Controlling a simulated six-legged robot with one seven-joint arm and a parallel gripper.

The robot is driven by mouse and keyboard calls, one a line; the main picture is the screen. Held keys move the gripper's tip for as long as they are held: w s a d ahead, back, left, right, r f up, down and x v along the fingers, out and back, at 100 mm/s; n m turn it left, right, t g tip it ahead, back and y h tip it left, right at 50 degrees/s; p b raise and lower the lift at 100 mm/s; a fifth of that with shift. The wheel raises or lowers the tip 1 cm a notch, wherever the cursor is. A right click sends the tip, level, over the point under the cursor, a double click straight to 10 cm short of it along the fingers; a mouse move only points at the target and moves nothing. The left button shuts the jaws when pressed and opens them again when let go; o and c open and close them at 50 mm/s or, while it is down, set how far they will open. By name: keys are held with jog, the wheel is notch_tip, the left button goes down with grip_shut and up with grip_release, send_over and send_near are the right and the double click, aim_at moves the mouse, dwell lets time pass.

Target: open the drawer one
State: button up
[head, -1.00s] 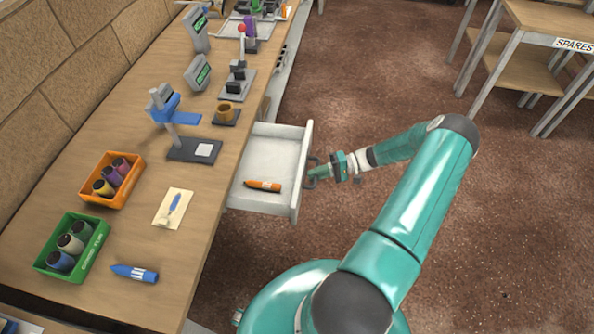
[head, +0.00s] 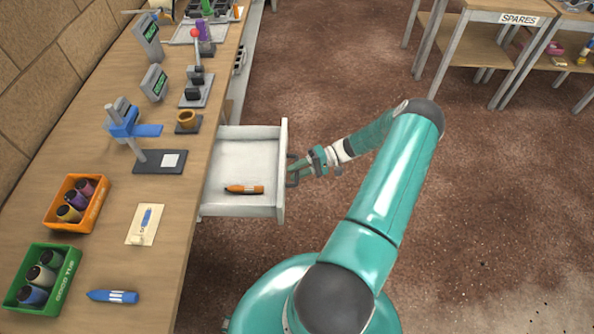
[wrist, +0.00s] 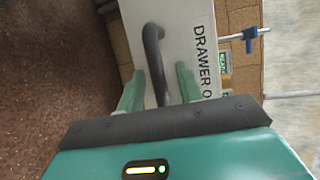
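The drawer (head: 240,160) stands pulled out from under the long workbench, its white inside showing. An orange marker-like plug (head: 246,189) lies in it. The drawer's front, lettered "DRAWER O…", fills the upper middle of the wrist view (wrist: 180,35). Its dark bar handle (wrist: 153,55) also shows in the head view (head: 291,172). My gripper (head: 299,170) is at the handle, in front of the drawer. In the wrist view my two green fingers (wrist: 160,88) are apart, one on each side of the handle. I cannot see them pressing on it.
The workbench (head: 105,195) holds an orange crate (head: 89,217), a green crate (head: 65,283), a blue plug (head: 113,296), a picture card (head: 146,225) and a blue-armed stand (head: 135,128). Open brown floor (head: 480,190) lies to the right. A "SPARES" table (head: 490,8) stands at the back right.

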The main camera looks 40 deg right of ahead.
jog(key=shift+d, duration=0.1)
jog(key=v, duration=1.3)
jog(key=shift+s+d, duration=0.2)
jog(key=shift+d, duration=0.05)
jog(key=shift+w+r, duration=0.1)
jog(key=shift+r, duration=0.1)
jog(key=w+a+r+n+g+h, duration=0.1)
jog(key=w+a+r+g+h, duration=0.3)
jog(key=a+r, duration=0.45)
jog(key=w+a+r+n+g+h, duration=0.25)
jog(key=w+a+r, duration=0.35)
jog(key=r, duration=0.5)
jog(key=s+a+r+h, duration=0.2)
jog(key=a+r+h, duration=0.3)
jog(key=a+r, duration=0.7)
jog(key=s+a+r+n+t+h, duration=0.1)
jog(key=s+a+r+t, duration=0.2)
jog(key=s+a, duration=0.4)
jog(key=s+a+r+n+t+h, duration=0.1)
jog(key=s+a+r+t+h, duration=0.1)
jog(key=s+a, duration=0.4)
jog(key=shift+s+a+r+t, duration=0.4)
jog(key=shift+a+r+t, duration=0.15)
jog(key=shift+a+r, duration=0.3)
